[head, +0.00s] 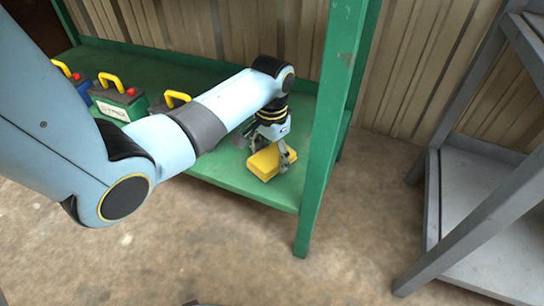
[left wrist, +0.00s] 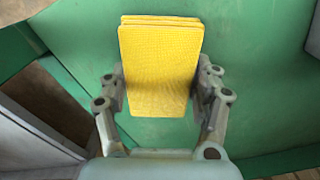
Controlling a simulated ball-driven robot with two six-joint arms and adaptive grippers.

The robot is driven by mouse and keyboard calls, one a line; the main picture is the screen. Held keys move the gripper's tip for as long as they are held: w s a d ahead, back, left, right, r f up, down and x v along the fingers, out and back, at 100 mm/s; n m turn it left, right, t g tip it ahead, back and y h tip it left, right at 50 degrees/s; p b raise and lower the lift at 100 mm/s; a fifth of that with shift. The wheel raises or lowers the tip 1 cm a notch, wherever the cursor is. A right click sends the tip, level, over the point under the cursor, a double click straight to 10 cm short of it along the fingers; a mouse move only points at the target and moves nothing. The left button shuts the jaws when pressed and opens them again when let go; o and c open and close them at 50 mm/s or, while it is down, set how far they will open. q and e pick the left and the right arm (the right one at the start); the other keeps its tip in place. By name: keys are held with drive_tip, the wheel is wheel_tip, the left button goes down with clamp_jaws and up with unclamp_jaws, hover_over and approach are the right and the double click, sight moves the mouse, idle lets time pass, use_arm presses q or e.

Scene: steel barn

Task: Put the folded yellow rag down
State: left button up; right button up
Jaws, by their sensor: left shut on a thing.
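The folded yellow rag (head: 265,163) is at the right end of the green shelf (head: 235,180), just left of the front green post. My left gripper (head: 275,158) reaches down over it and is shut on it. In the left wrist view the rag (left wrist: 160,62) is a flat, layered yellow block between the two fingers of the left gripper (left wrist: 162,92), with green shelf surface behind it. I cannot tell whether the rag's underside touches the shelf. My right gripper is not in view.
Several boxes with yellow handles, one of them green (head: 120,102), stand on the shelf at the left, partly behind my arm. The green post (head: 330,120) rises close to the right of the gripper. A grey rack (head: 475,195) stands farther right, with bare floor between.

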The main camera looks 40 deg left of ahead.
use_arm(q)
drive_tip(key=shift+f, duration=0.1)
idle(0.3)
drive_tip(key=o, duration=1)
drive_tip(key=shift+f, duration=0.15)
drive_tip(key=shift+o, duration=0.2)
